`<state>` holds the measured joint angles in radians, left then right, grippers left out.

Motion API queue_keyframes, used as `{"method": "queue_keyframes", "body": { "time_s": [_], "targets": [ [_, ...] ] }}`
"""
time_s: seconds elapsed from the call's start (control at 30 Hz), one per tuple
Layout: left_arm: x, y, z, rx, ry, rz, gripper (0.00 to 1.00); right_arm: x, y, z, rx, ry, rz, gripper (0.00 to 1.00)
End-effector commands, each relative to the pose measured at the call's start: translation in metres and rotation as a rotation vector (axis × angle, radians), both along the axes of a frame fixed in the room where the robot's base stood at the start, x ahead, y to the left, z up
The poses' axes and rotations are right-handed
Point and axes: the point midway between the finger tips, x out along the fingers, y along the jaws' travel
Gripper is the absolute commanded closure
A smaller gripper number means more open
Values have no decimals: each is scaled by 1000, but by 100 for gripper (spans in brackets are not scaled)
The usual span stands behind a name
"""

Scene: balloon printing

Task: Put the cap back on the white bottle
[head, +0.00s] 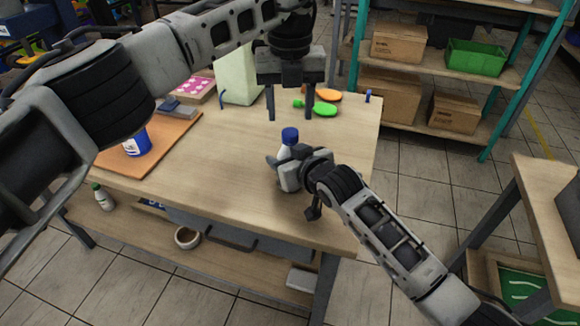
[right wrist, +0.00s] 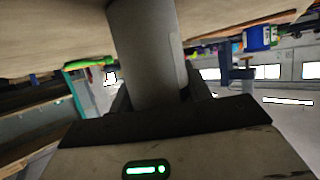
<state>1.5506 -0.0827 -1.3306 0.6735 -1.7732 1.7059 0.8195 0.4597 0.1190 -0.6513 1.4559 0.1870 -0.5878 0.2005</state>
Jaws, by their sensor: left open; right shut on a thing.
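The white bottle (head: 286,152) stands upright over the front right of the wooden table. Its blue cap (head: 290,135) sits at the top of the bottle; I cannot tell how tightly. My right gripper (head: 281,168) is shut on the bottle's body, low down. In the right wrist view the bottle (right wrist: 150,50) shows as a large shaded cylinder between the fingers. My left gripper (head: 290,116) points down just above and behind the cap, open, with nothing between its fingers.
The table (head: 220,170) carries a blue container (head: 137,143) on a brown board (head: 165,150) at left. Another white bottle (head: 103,198) is on the lower shelf. The table's middle is clear.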

Motion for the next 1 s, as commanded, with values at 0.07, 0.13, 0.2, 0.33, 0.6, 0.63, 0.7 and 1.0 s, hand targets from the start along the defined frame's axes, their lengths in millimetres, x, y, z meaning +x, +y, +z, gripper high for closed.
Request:
{"method": "queue_keyframes", "body": {
  "time_s": [0.07, 0.13, 0.2, 0.33, 0.6, 0.63, 0.7, 1.0],
  "targets": [
    [0, 0, 0, 0, 0, 0, 49, 0, 0, 0, 1, 2, 1, 100],
    [0, 0, 1, 0, -1, 0, 53, 0, 0, 0, 0, 1, 0, 100],
    [0, 0, 8, 0, -2, 0, 53, 0, 0, 0, 0, 1, 0, 100],
    [1, 0, 30, 0, -4, 0, 53, 0, 0, 0, 0, 1, 0, 100],
    [0, -1, 34, 0, 0, -1, 53, 0, 0, 0, 0, 1, 0, 100],
    [0, 0, 34, 0, 0, -1, 53, 0, 0, 0, 0, 1, 0, 100],
    [0, 0, 32, 1, 0, -1, 53, 0, 0, 0, -1, 1, 0, 100],
    [0, 0, -7, 2, 3, -1, 53, 0, 0, 0, -1, 1, 0, 100]
  ]
}}
